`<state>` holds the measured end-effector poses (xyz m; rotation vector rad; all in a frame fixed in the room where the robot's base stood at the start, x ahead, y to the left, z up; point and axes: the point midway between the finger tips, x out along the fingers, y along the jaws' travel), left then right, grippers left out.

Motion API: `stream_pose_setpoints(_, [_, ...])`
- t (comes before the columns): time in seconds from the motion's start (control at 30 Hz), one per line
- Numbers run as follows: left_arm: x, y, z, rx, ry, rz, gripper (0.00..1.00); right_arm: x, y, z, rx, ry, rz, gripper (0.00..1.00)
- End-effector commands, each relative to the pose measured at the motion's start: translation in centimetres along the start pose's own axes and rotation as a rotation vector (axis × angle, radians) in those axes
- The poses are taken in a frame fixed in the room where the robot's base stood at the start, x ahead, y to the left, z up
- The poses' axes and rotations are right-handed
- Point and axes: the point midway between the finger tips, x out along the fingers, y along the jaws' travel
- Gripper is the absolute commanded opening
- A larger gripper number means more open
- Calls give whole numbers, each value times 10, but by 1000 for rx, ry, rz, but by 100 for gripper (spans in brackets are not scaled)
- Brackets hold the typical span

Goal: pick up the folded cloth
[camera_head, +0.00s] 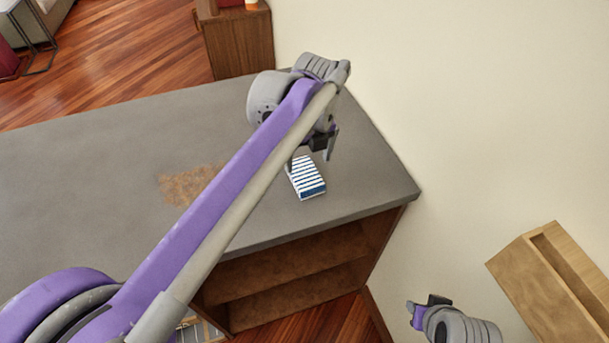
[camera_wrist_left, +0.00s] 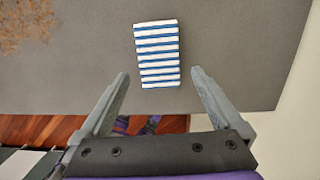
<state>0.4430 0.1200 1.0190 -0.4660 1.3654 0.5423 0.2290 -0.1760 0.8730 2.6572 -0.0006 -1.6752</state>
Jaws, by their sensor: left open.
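The folded cloth (camera_head: 308,178) has blue and white stripes and lies flat on the grey top of a bookshelf unit (camera_head: 90,150), near its front right edge. It also shows in the left wrist view (camera_wrist_left: 158,54), whole and just beyond the fingertips. My left gripper (camera_head: 311,160) is over the far end of the cloth in the head view. In the left wrist view the two fingers of my left gripper (camera_wrist_left: 158,75) are spread apart, with nothing held between them. My right gripper (camera_head: 428,310) is at the lower right of the head view, away from the cloth; its jaw opening is unclear.
A brown patch (camera_head: 190,184) marks the grey top left of the cloth. Open shelves (camera_head: 290,280) are below the front edge. A pale wall (camera_head: 480,100) rises at the right, with a wooden box-like piece (camera_head: 530,265) near it. The top's left side is clear.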

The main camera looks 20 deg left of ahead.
Motion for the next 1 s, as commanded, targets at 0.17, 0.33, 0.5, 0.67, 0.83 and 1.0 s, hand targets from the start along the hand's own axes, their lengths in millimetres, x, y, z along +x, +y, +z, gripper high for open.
stream_pose_setpoints(0.17, [14,0,0,-2,0,-1,100,1,0,0,0,0,0,33])
stream_pose_setpoints(0.33, [37,4,4,-3,0,-1,100,2,0,1,0,-1,0,33])
stream_pose_setpoints(0.5, [59,4,4,-2,0,-1,100,4,0,2,0,-1,0,33])
stream_pose_setpoints(0.67, [63,4,4,-2,0,-1,100,4,0,2,0,-2,0,33])
stream_pose_setpoints(0.83, [63,4,4,-2,0,-1,95,4,0,2,0,-1,0,33])
stream_pose_setpoints(1.0, [62,4,4,-2,0,-1,64,4,0,2,0,-1,0,33])
